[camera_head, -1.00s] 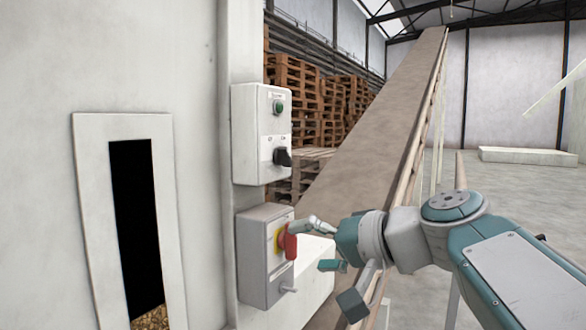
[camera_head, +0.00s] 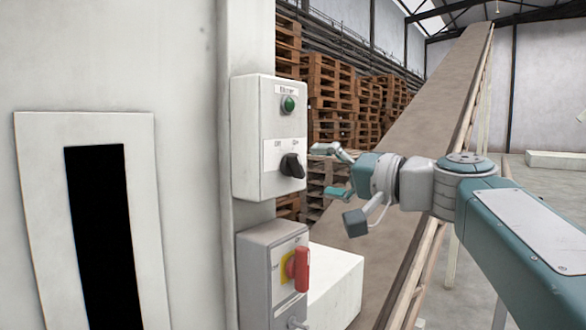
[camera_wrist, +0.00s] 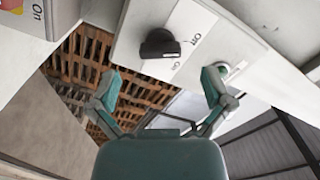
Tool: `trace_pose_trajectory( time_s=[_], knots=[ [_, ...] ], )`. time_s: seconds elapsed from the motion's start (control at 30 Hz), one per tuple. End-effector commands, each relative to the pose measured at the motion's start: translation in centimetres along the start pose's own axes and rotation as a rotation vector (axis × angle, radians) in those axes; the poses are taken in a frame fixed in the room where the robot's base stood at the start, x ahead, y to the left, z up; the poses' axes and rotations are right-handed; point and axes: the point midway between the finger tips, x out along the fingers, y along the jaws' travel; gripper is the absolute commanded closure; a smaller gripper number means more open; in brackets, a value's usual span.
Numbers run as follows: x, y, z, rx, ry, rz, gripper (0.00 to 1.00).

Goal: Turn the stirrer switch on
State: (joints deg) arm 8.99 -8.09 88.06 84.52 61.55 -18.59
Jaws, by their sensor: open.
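The stirrer switch is a black rotary knob (camera_head: 291,165) on the white upper box (camera_head: 254,130), with Off and On labels above it. It also shows in the wrist view (camera_wrist: 158,43), ahead of my gripper; its exact setting is hard to tell. My gripper (camera_head: 337,184) is open and empty, to the right of the knob and apart from it. In the wrist view its fingers (camera_wrist: 161,77) are spread to either side below the knob. The right finger partly covers the round green button, which shows clearly in the head view (camera_head: 289,104).
A grey lower box (camera_head: 257,275) carries a red handle (camera_head: 302,270) on a yellow plate, just below the switch box. A white block (camera_head: 335,285) stands beside it. A sloping conveyor (camera_head: 430,150) and stacked pallets (camera_head: 335,95) lie behind my gripper.

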Motion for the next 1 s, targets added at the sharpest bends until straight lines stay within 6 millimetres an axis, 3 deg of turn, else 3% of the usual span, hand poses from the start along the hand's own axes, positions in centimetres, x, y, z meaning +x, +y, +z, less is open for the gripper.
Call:
trace_pose_trajectory(
  time_s=[0.3,0.7,0.87,0.9,1.0],
  knots=[
    [5.1,0.0,0.1,0.001,-0.002,0.0,0.0],
    [6.0,0.0,0.0,0.0,0.001,0.001,0.0],
    [5.9,0.0,0.0,0.0,0.001,0.0,0.71],
    [5.9,0.0,0.0,0.001,0.001,0.0,0.8],
    [5.9,0.0,0.0,0.001,0.001,0.001,0.79]
  ],
)
